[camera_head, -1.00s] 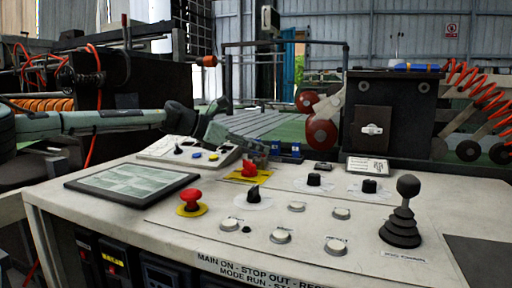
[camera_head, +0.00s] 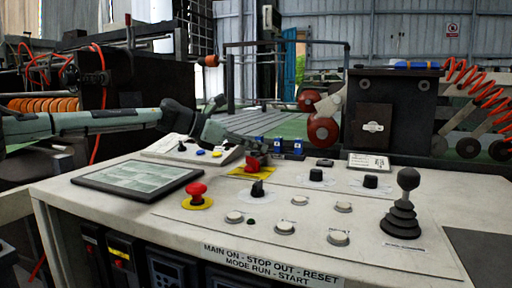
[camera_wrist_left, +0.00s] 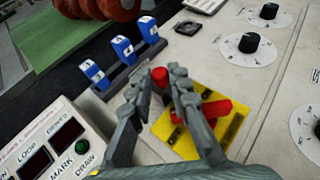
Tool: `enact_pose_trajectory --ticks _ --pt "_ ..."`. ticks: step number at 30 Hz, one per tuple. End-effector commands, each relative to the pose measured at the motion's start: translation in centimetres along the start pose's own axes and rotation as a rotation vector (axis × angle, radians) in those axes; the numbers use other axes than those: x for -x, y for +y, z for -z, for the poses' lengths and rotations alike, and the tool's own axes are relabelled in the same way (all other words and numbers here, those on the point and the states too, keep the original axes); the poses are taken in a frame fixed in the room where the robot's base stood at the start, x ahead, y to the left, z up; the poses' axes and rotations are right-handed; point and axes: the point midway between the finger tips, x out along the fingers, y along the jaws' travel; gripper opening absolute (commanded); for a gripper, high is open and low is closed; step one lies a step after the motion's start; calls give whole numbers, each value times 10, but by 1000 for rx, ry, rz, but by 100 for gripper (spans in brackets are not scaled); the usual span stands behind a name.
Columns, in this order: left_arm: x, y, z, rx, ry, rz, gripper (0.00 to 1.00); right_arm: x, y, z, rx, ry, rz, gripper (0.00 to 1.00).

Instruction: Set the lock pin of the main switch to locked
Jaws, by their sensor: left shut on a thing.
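The main switch is a red handle on a yellow plate (camera_head: 240,171) on the console top. In the left wrist view the red handle (camera_wrist_left: 211,110) lies across the yellow plate (camera_wrist_left: 236,127), partly hidden by a finger. My left gripper (camera_head: 258,150) reaches in from the left over the switch. In the left wrist view its fingers (camera_wrist_left: 166,74) are closed around a small red round-ended piece (camera_wrist_left: 160,77), which looks like the lock pin. The fingers hide most of it, so its seating cannot be told. My right gripper is not in view.
Blue tags (camera_wrist_left: 122,49) stand on a rack beside the switch. A small button box (camera_wrist_left: 62,146) and a flat screen (camera_head: 138,180) lie to the left. A red stop button (camera_head: 197,190), black knobs (camera_head: 258,189) and a joystick (camera_head: 403,215) stand on the console.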

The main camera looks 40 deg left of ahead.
Motion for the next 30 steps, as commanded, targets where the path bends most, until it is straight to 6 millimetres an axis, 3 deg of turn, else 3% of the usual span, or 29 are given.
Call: enact_pose_trajectory --ticks 3,4,8,20,30 --pt "-1 -4 3 3 7 12 0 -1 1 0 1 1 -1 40" --pt "-1 -4 3 3 8 12 21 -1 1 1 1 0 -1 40" --pt "-1 -3 3 2 7 11 38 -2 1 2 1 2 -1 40" --pt "4 -2 1 1 3 6 39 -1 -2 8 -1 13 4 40" --pt "44 -1 -1 1 -4 5 39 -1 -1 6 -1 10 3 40"
